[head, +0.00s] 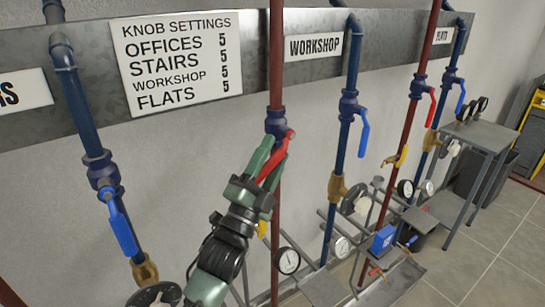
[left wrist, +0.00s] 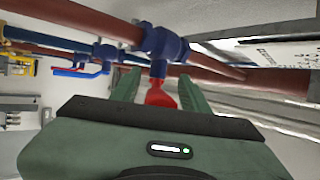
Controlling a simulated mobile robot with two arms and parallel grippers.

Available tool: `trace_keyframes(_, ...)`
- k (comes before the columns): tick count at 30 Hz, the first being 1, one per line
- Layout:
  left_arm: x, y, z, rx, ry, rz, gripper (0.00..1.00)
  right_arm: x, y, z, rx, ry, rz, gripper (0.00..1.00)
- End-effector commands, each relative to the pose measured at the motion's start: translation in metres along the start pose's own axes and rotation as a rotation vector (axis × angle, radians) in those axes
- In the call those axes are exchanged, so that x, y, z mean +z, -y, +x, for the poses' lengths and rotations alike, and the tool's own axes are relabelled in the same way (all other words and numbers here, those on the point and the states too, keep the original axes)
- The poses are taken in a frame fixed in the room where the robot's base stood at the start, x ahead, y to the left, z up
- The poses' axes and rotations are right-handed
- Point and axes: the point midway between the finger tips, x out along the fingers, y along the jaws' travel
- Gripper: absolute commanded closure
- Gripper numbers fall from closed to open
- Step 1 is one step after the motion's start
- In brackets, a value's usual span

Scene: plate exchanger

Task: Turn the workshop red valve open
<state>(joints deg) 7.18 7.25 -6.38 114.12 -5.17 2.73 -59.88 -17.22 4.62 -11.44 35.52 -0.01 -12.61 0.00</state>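The red valve handle (head: 274,161) sits on a blue valve body (head: 276,122) on the red pipe (head: 277,60) just left of the "WORKSHOP" sign (head: 313,46). The handle slants down and left from its pivot. My left gripper (head: 270,158) is up at this handle, its two green fingers on either side of it. In the left wrist view the red handle (left wrist: 160,96) lies between the spread fingers, with a gap visible on at least one side. Contact with the handle is not clear. My right gripper is not in view.
A blue pipe with a blue handle (head: 364,134) stands to the right of the sign. Another blue-handled valve (head: 121,225) is at the left. A second red handle (head: 431,106) is farther right. Gauges (head: 288,261) and a grey table (head: 480,134) are below and beyond.

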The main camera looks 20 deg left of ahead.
Motion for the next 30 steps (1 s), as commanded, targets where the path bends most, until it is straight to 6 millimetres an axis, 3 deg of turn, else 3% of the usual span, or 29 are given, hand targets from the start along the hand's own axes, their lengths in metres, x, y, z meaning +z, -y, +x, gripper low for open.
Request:
trace_keyframes(8,0.0,-0.003,-0.003,0.005,0.001,0.0,0.55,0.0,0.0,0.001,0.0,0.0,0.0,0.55)
trace_keyframes(21,0.001,-0.004,-0.068,0.005,0.001,-0.001,0.55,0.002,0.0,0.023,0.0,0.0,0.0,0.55)
trace_keyframes(30,0.0,-0.002,-0.078,0.003,0.0,0.0,0.55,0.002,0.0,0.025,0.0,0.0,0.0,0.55)
